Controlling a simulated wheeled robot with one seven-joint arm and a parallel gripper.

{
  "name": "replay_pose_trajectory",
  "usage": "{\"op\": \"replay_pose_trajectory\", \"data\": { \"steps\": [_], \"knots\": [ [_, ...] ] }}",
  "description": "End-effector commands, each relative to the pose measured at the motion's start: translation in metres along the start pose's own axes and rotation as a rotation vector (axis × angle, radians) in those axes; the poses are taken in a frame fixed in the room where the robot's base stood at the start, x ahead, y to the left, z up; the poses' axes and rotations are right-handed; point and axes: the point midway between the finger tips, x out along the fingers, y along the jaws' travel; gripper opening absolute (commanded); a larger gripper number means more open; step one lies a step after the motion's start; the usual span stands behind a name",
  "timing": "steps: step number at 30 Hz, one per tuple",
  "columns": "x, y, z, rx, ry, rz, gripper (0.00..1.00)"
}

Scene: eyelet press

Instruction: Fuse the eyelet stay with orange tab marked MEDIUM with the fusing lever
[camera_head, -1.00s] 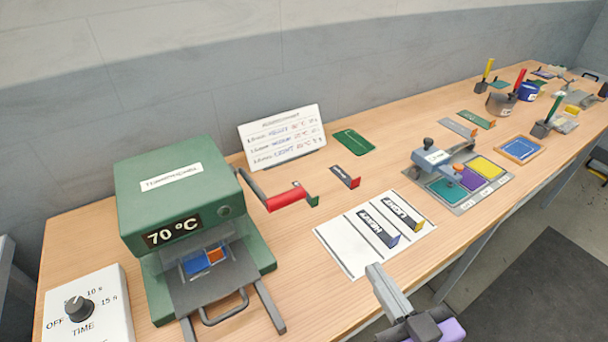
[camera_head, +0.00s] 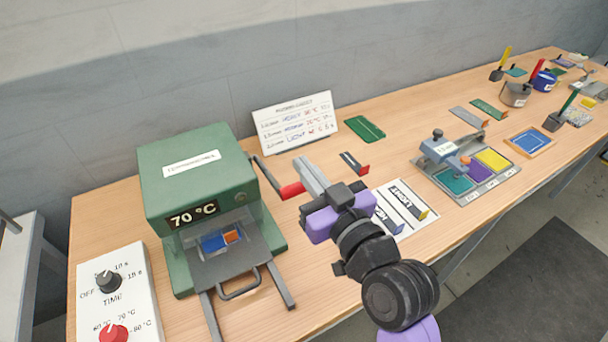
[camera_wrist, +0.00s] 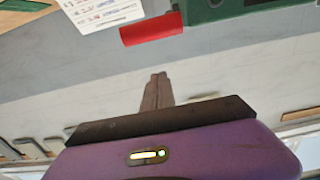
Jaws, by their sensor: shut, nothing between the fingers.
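The green press (camera_head: 200,190) stands at the left of the bench and its display reads 70 °C. A blue piece with an orange tab (camera_head: 231,237) lies in its open front, on the grey tray (camera_head: 225,268); any marking on it is too small to read. The fusing lever has a red grip (camera_head: 291,191) on a dark arm at the press's right side; the red grip also shows in the wrist view (camera_wrist: 152,28). My gripper (camera_head: 305,166) is shut and empty, its fingertips close to the red grip. I cannot tell whether they touch it.
A white control box (camera_head: 118,295) with time and temperature knobs stands front left. A settings card (camera_head: 295,122) leans behind. A white mat (camera_head: 405,232) with marked strips lies right of my arm. A dark strip with a red tab (camera_head: 354,162) lies beyond my gripper.

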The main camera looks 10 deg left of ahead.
Motion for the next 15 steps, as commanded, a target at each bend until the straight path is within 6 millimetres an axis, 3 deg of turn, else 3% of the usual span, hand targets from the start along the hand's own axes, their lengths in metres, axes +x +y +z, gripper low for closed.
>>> {"op": "replay_pose_trajectory", "data": {
  "steps": [4,8,15],
  "knots": [
    [0.023,0.0,-0.002,0.002,0.001,0.001,0.0],
    [0.015,0.0,0.018,0.0,-0.005,-0.001,0.0],
    [0.008,0.0,0.035,0.0,-0.001,0.0,0.0]
  ]
}}
